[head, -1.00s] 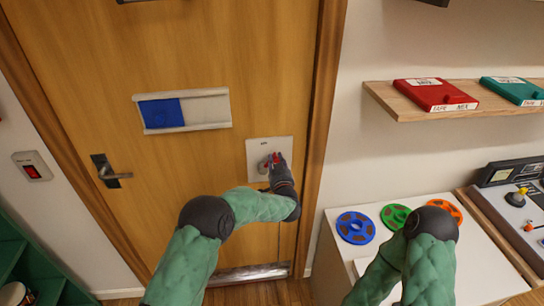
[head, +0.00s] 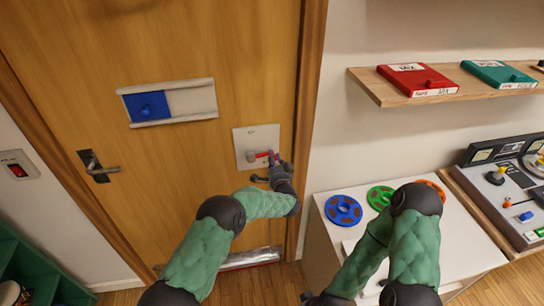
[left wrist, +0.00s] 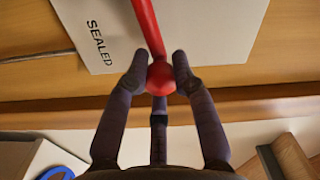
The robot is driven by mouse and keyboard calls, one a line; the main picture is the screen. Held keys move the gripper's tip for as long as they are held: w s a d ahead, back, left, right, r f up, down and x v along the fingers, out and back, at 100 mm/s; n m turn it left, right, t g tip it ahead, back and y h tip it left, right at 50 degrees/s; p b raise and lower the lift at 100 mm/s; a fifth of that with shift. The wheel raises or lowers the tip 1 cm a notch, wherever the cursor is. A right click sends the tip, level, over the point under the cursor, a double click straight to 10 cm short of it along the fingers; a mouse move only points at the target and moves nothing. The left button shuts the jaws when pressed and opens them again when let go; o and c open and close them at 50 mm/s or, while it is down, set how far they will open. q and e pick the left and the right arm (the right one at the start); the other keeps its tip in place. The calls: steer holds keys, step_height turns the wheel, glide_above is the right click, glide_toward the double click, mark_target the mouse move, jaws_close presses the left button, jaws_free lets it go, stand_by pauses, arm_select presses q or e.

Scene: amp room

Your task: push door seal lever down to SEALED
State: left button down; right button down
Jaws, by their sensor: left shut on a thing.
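The door seal lever (head: 262,155) is a red bar with a round red knob, mounted on a pale plate (head: 243,137) on the wooden door. In the head view it points to the right, roughly level. The left wrist view shows the knob (left wrist: 161,77) between the fingers of my left gripper (left wrist: 160,72), with the red bar running up out of the picture. The printed word SEALED (left wrist: 100,43) is beside the bar on the plate. My left gripper (head: 275,168) is shut on the knob. My right gripper (head: 322,298) shows only partly at the bottom edge, its fingers unclear.
The door has a handle (head: 98,167) and a blue-and-white slider (head: 168,103). A white cabinet (head: 460,250) with several coloured reels stands to the right, beside a control console (head: 510,195). A wall shelf (head: 400,95) holds red and teal tape boxes.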

arm_select(q)
steer(key=shift+d+m, duration=0.25)
steer(key=shift+m, duration=0.25)
steer(key=shift+f, duration=0.1)
steer(key=c, duration=1)
jaws_free()
steer(key=shift+d+f, duration=0.1)
steer(key=shift+w+d+f, duration=0.1)
steer(key=shift+f, duration=0.05)
steer(key=shift+s, duration=0.3)
steer(key=s, duration=0.3)
steer(key=s+d, duration=0.1)
steer(key=s, duration=0.3)
steer(key=s+d, duration=0.1)
steer(key=s, duration=0.3)
steer(key=shift+s, duration=0.15)
steer(key=shift+a+f, duration=0.1)
